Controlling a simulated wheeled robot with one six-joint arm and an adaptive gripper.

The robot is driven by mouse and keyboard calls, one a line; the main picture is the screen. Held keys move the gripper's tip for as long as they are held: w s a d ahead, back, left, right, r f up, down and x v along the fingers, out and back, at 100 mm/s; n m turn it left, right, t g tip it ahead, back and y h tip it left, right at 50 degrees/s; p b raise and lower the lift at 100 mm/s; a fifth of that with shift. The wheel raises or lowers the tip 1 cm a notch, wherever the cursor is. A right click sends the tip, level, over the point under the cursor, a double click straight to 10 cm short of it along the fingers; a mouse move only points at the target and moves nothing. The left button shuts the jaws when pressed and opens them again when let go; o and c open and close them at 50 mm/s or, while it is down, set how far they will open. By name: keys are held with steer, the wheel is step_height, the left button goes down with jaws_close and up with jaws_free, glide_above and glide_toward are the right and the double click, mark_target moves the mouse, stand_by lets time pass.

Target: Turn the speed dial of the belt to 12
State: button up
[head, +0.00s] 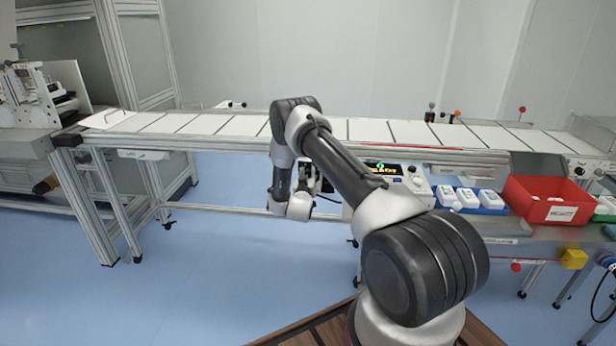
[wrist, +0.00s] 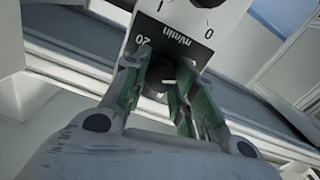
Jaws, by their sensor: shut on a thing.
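The speed dial (wrist: 158,78) is a dark knob on a pale control panel (wrist: 170,22) in the wrist view. Printed "m/min" and "20" show beside it; most of its scale is hidden by the fingers. My gripper (wrist: 166,66) has its two green-padded fingers on either side of the dial, shut on it. The dial's exact setting cannot be read. In the head view the belt (head: 365,131) carries pale panels with dark gaps. My arm hides the dial there.
A second black knob (wrist: 208,3) with I and O marks sits on the same panel. In the head view a display (head: 384,169) is under the belt. A red bin (head: 530,210) and blue trays with white containers stand right. Blue floor is open at left.

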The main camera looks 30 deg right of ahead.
steer(key=m, duration=1.3)
steer(key=shift+d+m, duration=0.1)
steer(key=shift+m, duration=0.3)
steer(key=m, duration=0.7)
steer(key=shift+s+f, duration=0.1)
steer(key=shift+f, duration=0.05)
steer(key=m, duration=0.6)
steer(key=shift+m, duration=0.3)
steer(key=shift+f, duration=0.1)
steer(key=o, duration=1)
